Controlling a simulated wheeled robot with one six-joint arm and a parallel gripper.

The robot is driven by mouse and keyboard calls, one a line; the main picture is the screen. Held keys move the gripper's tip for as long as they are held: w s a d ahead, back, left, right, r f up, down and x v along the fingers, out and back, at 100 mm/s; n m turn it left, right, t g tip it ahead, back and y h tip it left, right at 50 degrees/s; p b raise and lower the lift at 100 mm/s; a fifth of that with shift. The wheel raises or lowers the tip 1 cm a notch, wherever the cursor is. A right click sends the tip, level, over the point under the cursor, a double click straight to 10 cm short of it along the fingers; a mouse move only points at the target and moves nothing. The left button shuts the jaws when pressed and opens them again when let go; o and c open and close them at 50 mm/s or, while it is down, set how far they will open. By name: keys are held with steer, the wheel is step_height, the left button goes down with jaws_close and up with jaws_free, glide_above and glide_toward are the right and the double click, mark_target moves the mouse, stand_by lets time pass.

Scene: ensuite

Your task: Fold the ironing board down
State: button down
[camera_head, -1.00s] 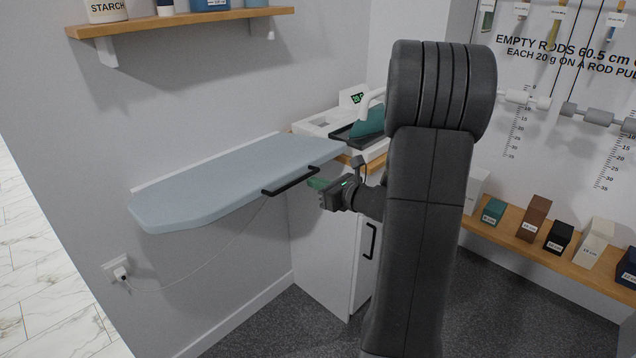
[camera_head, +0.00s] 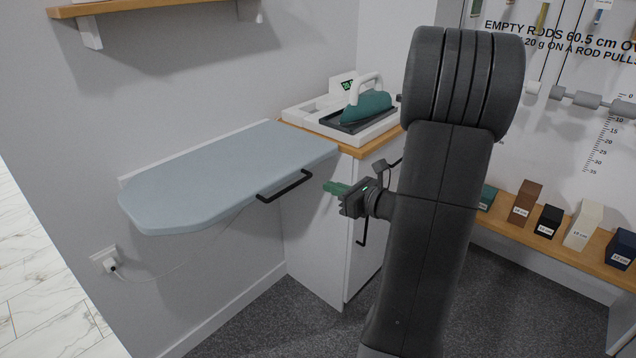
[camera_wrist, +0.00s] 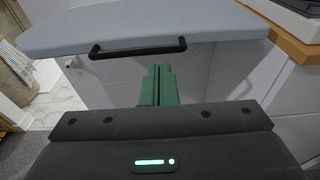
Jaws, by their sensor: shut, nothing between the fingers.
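The ironing board (camera_head: 215,172) stands out level from the grey wall, its pale blue-grey top unfolded. A black bar handle (camera_head: 284,187) is fixed along its front edge. My gripper (camera_head: 328,187) is right of the handle in the head view, apart from it, with its green fingers together and empty. In the wrist view the handle (camera_wrist: 137,47) lies beyond and above the closed fingertips (camera_wrist: 158,68), under the board's edge (camera_wrist: 150,25). The board's underside is mostly hidden.
A white cabinet (camera_head: 318,235) with a wooden top stands right of the board. A teal iron (camera_head: 366,107) rests in a tray (camera_head: 318,118) on it. A cord runs to a wall socket (camera_head: 105,260). A shelf with labelled blocks (camera_head: 560,250) is at right.

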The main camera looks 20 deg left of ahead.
steer(key=shift+v, duration=1.65)
steer(key=w+a+r+p, duration=0.2)
steer(key=w+a, duration=0.2)
steer(key=a, duration=0.6)
steer(key=shift+a+p, duration=0.25)
steer(key=shift+p, duration=0.1)
steer(key=shift+w, duration=0.1)
